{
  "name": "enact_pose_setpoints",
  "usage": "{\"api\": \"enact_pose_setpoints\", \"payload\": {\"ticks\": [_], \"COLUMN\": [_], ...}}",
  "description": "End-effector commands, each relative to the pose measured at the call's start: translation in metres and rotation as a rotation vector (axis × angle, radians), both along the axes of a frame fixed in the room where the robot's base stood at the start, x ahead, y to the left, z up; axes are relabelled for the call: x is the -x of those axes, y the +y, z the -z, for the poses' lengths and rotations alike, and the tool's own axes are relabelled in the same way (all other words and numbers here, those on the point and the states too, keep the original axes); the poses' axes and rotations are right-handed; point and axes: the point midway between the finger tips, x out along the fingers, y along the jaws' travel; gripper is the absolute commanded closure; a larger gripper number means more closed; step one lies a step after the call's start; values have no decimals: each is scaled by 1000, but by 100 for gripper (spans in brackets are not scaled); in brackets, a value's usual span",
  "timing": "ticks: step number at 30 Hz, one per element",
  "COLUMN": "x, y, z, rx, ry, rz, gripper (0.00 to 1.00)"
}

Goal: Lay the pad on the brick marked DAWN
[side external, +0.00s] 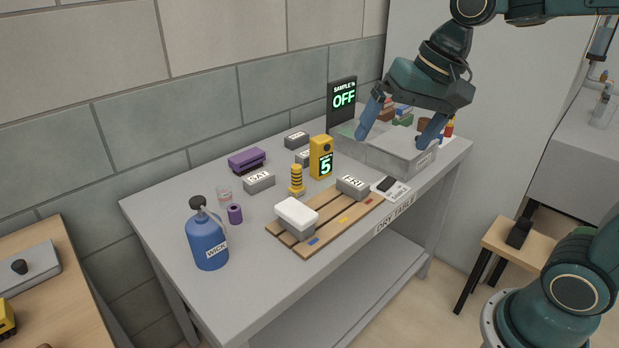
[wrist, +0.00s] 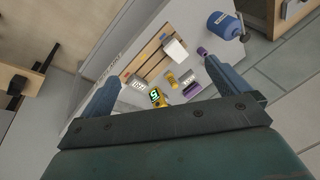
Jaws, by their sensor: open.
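A white pad (side external: 296,212) lies on top of a grey brick (side external: 298,232) at the near-left end of a slatted wooden pallet. No marking can be read on that brick. The pad also shows in the wrist view (wrist: 174,49). A grey brick with a label like FRI (side external: 352,187) sits at the pallet's far end. A brick with a label like SAT (side external: 259,181) stands on the table behind the pallet. I cannot read DAWN on any brick. My gripper (side external: 394,136) is open and empty above the grey tray, far right of the pad.
A yellow post (side external: 320,157) shows 5. A dark sign (side external: 342,100) reads OFF. A blue bottle (side external: 207,238), purple roll (side external: 235,214), clear cup, purple stapler-like thing (side external: 246,160) and yellow-black stack (side external: 297,180) surround the pallet.

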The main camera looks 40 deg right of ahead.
Motion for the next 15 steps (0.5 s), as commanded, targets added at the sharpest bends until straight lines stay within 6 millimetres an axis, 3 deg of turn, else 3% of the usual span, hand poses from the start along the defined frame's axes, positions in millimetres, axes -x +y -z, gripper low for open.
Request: {"api": "enact_pose_setpoints", "payload": {"ticks": [6, 15], "x": [50, 106], "y": [-5, -18], "z": [2, 19], "rx": [115, 273], "ry": [-82, -165], "rz": [-164, -368], "gripper": [0, 0]}}
